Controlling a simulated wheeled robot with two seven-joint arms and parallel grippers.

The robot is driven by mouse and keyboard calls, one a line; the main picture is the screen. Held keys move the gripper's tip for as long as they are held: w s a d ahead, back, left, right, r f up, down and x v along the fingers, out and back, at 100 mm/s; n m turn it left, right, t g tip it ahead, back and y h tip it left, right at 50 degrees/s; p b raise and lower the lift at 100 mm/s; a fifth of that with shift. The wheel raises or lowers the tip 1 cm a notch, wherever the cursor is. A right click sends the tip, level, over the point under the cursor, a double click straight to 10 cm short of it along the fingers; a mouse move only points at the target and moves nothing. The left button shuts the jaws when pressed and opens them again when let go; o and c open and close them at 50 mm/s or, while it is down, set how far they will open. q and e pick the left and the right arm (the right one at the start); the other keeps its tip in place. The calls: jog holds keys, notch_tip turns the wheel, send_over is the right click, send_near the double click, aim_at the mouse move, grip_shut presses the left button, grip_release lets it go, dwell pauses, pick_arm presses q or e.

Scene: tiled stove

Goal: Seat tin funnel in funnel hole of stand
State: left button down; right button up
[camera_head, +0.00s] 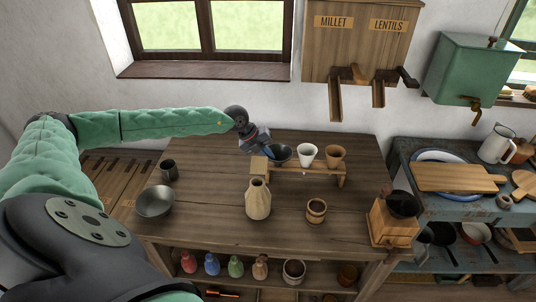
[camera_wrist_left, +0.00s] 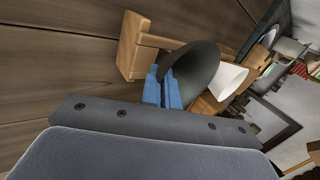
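The tin funnel (camera_head: 280,154), dark grey, is at the left part of the wooden stand (camera_head: 318,174) in the head view. It is large in the wrist view (camera_wrist_left: 198,68), its spout hidden, so I cannot tell how deep it sits. A white funnel (camera_head: 307,152) and a tan funnel (camera_head: 335,155) stand in the stand to its right. My left gripper (camera_head: 265,146) is at the tin funnel's left side. In the wrist view its blue fingertips (camera_wrist_left: 164,88) are close together on the funnel's rim. My right gripper is not in view.
A beige jug (camera_head: 258,200) and a small wooden cup (camera_head: 316,210) stand in front of the stand. A metal bowl (camera_head: 156,202) and dark cup (camera_head: 169,170) are at left; a wooden grinder (camera_head: 392,222) is at right. The millet and lentils dispenser (camera_head: 358,40) hangs above.

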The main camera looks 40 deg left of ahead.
pick_arm(q)
jog(key=shift+f, duration=0.4)
jog(key=c, duration=1.6)
grip_release()
jog(key=shift+s+b, duration=0.1)
jog(key=shift+b, duration=0.25)
jog(key=shift+b+v, duration=1.35)
jog(key=shift+v, duration=2.55)
jog(key=shift+r, duration=0.15)
